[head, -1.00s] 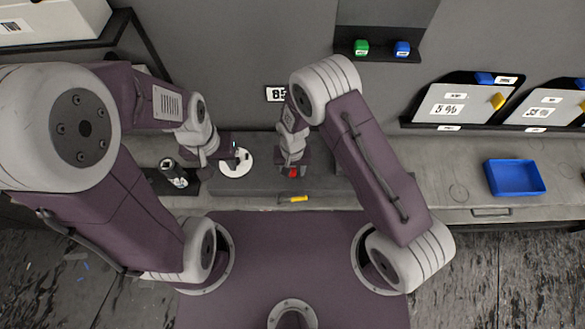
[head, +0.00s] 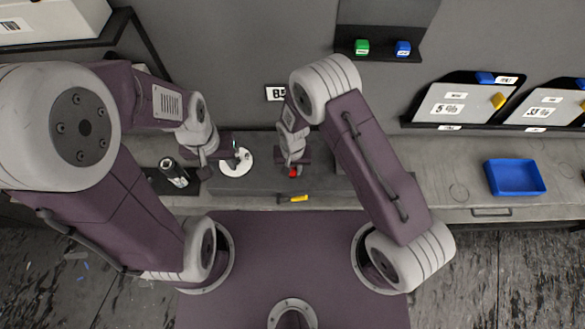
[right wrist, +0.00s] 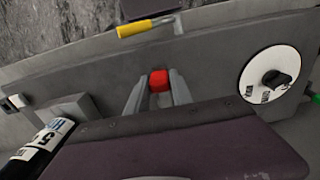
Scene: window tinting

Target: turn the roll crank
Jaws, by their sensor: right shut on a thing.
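The crank's red knob (head: 295,171) shows at the bench front in the head view. It also shows in the right wrist view (right wrist: 159,80), between the two grey fingers of my right gripper (right wrist: 157,92). My right gripper (head: 293,168) is shut on this knob. The rest of the crank is hidden by the gripper. My left gripper (head: 235,153) is over a white disc (head: 236,168), left of the knob. Its fingers are too small to tell open from shut. The disc has a dark knob in the right wrist view (right wrist: 276,79).
A yellow-handled tool (head: 293,198) lies at the bench front near the knob. A black labelled cylinder (right wrist: 45,140) is at the left in the right wrist view. A blue tray (head: 515,177) sits on the right bench.

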